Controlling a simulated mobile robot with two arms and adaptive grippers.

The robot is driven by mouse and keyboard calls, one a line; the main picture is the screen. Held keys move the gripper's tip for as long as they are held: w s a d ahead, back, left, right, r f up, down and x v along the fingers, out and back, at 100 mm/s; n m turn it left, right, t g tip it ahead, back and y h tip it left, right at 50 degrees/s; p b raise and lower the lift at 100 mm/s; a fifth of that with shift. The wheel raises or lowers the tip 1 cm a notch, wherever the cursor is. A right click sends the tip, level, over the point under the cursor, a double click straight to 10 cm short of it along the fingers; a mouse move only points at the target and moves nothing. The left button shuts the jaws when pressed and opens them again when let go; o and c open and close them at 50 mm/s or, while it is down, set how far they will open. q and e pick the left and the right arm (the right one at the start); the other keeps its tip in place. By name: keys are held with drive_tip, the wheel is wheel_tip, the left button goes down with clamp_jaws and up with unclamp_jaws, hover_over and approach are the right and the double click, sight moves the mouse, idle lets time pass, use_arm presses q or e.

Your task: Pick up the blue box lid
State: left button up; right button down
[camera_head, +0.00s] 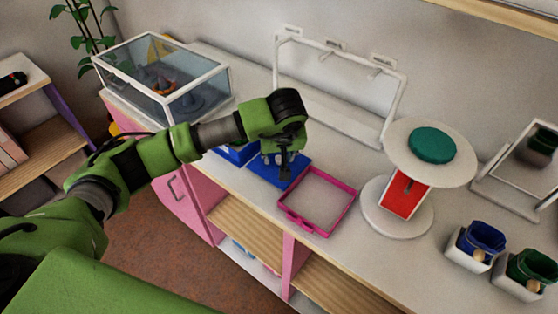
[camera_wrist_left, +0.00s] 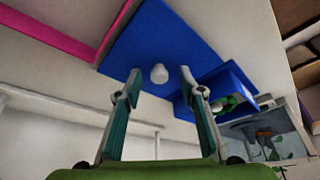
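The blue box lid (camera_head: 268,174) lies on the white counter, partly hidden under my left gripper (camera_head: 279,162). In the left wrist view the lid (camera_wrist_left: 155,38) is a flat blue panel with a round white knob (camera_wrist_left: 159,74). My left gripper (camera_wrist_left: 160,88) is open, with one finger on each side of the knob and a visible gap to both. The blue box (camera_wrist_left: 235,85) stands open beside the lid with something green in it. In the head view the box (camera_head: 237,156) is partly covered by my left arm. My right gripper is in neither view.
A pink-rimmed tray (camera_head: 318,231) sits right of the lid. A round white stand (camera_head: 398,222) with a green disc on top is further right. A glass case (camera_head: 172,86) stands at the back left, and a white frame (camera_head: 340,52) stands behind.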

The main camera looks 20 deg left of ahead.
use_arm(q)
clamp_jaws()
